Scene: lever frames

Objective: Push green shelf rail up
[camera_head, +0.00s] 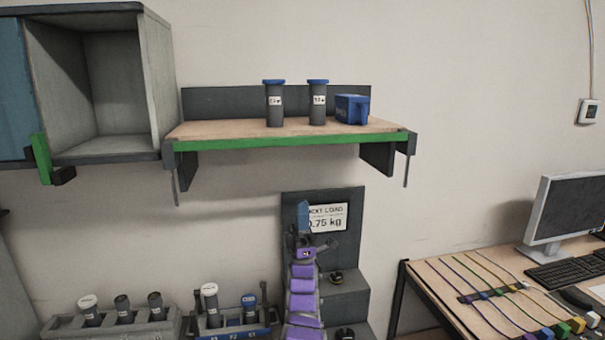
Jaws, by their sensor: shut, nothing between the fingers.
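The green shelf rail (285,142) runs along the front edge of a wooden wall shelf (225,129). It looks level, with dark brackets at both ends. My gripper (303,212) is at the end of my purple arm and points up. It is below the rail, a little right of its middle, and a gap shows between them in the picture. My gripper is shut and empty. How far it is from the wall is hard to tell.
Two dark canisters with blue lids (274,104) and a blue box (352,109) stand on the shelf. An open grey cabinet (105,90) is at upper left. A load sign (327,218) is behind my gripper. Canister racks (130,331) and a desk (430,285) are below.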

